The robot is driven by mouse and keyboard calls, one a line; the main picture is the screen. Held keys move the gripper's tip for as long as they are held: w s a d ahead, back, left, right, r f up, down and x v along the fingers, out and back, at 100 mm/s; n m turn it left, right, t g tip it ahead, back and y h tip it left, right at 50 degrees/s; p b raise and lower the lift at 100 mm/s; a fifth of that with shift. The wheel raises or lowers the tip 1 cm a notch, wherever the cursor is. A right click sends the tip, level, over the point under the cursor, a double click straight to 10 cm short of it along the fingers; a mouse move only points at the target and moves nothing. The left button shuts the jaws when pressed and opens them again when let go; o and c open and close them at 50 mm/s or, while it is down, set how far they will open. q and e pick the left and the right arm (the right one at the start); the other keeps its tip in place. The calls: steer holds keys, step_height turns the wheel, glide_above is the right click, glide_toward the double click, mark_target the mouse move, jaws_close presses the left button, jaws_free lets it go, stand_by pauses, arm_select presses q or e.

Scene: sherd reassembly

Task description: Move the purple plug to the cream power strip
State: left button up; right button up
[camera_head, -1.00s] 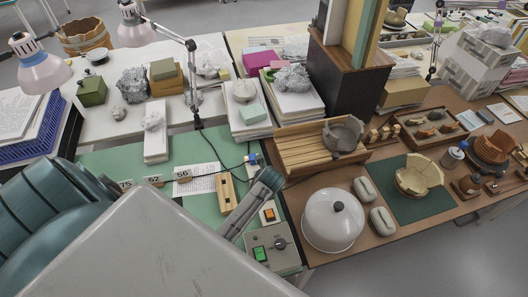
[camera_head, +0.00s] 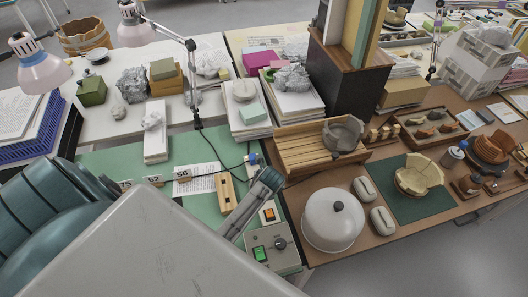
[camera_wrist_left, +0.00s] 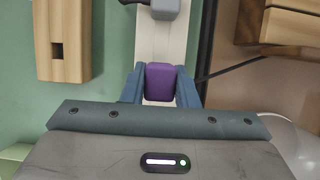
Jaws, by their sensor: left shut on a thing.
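My left gripper (camera_wrist_left: 160,88) is shut on the purple plug (camera_wrist_left: 161,79), which sits between the two blue-grey fingers in the left wrist view. The cream power strip (camera_wrist_left: 165,42) runs up the picture behind the plug, which lies in line with it. I cannot tell whether the plug touches the strip. A grey plug (camera_wrist_left: 165,8) sits farther up the strip. In the head view my left gripper (camera_head: 270,181) covers much of the strip; its orange switch end (camera_head: 269,214) shows. The purple plug is hidden there. My right gripper is not in view.
A wooden block with a slot (camera_head: 227,193) lies left of the strip. A grey control box (camera_head: 272,248) with a green switch stands in front. A slatted wooden tray (camera_head: 300,149) and a white dome (camera_head: 333,221) are to the right. A dark cable runs beside the strip.

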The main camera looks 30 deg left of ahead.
arm_select(q)
steer(key=shift+f+b, duration=0.35)
steer(key=shift+f, duration=0.6)
stand_by(0.3)
steer(key=o, duration=1.4)
steer(key=shift+r+p, duration=0.35)
steer(key=shift+r, duration=3.7)
